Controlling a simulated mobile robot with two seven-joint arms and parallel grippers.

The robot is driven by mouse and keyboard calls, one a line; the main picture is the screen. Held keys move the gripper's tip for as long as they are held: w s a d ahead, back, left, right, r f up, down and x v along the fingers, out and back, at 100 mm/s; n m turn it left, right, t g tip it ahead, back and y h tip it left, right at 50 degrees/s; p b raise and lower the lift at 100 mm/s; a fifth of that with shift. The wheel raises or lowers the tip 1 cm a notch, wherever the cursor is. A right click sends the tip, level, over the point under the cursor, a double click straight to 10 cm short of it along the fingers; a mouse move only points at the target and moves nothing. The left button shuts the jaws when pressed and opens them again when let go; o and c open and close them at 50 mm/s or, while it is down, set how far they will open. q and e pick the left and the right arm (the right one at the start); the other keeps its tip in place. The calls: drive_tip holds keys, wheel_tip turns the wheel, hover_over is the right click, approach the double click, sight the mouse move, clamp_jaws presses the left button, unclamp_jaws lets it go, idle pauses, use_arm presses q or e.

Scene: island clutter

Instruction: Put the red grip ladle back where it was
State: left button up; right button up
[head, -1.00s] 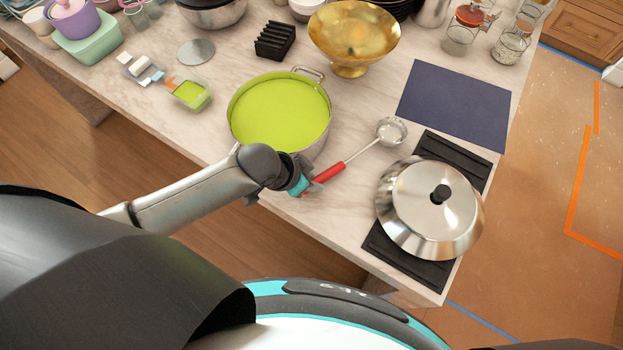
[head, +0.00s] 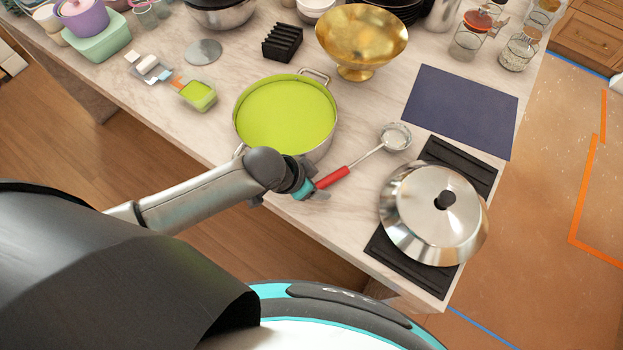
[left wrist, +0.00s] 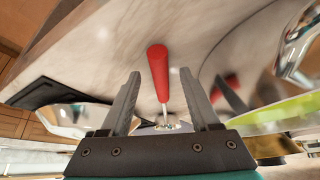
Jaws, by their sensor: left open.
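The red grip ladle (head: 332,177) lies on the pale marble counter between the pot of green contents (head: 285,115) and the lidded steel pan (head: 434,212). Its round bowl end (head: 396,136) points up and right in the head view. My left gripper (head: 317,189) is open at the ladle's red end, near the counter's front edge. In the left wrist view the red grip (left wrist: 158,72) shows in the gap between the two fingers (left wrist: 161,90), apart from both. I cannot tell how far the fingers are above the counter. My right gripper is not in view.
A dark blue mat (head: 461,108) lies to the right. A gold bowl (head: 361,38) and a black rack (head: 282,42) stand behind the pot. The lidded pan rests on a black strip (head: 409,270). Bare counter surrounds the ladle.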

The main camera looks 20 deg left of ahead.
use_arm(q)
drive_tip(key=p+v, duration=0.1)
drive_tip(key=v, duration=1.1)
drive_tip(key=shift+p, duration=0.4)
drive_tip(key=shift+d, duration=0.1)
